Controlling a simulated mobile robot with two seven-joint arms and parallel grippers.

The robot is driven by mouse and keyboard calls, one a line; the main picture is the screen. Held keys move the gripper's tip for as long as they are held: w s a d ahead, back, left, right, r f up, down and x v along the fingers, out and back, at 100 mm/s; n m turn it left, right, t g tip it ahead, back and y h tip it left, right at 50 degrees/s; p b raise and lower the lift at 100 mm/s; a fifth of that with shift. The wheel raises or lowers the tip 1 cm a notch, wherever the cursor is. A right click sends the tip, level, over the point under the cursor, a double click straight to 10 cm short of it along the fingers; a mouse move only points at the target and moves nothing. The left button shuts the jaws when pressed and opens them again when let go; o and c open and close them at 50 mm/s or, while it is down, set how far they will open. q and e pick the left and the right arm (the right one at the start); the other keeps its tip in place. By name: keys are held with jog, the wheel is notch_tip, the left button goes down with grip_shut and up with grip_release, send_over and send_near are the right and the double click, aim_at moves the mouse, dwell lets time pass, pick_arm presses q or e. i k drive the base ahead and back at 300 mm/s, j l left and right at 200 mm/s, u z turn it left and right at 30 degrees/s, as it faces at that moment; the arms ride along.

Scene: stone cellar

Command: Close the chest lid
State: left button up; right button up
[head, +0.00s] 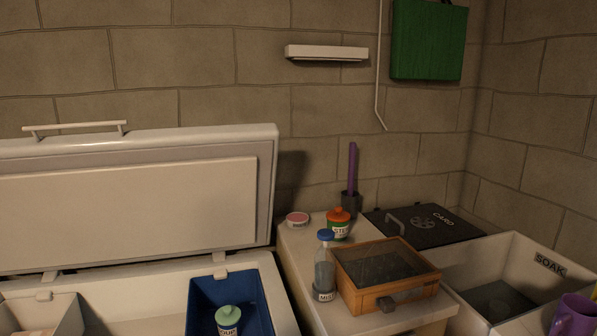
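The white chest lid (140,205) stands raised and open at the left, leaning near the stone wall. A white bar handle (75,127) runs along its top edge. The chest (150,300) below is open. Inside it are a blue bin (258,285) with a green-capped container labelled soup (228,318), and a pale box (45,318) at the left. Neither of my grippers shows in the head view.
A basin marked soak (515,250) and purple mug (574,316) are farther right.

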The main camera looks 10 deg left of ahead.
aim_at(70, 200)
jog(key=u, duration=1.45)
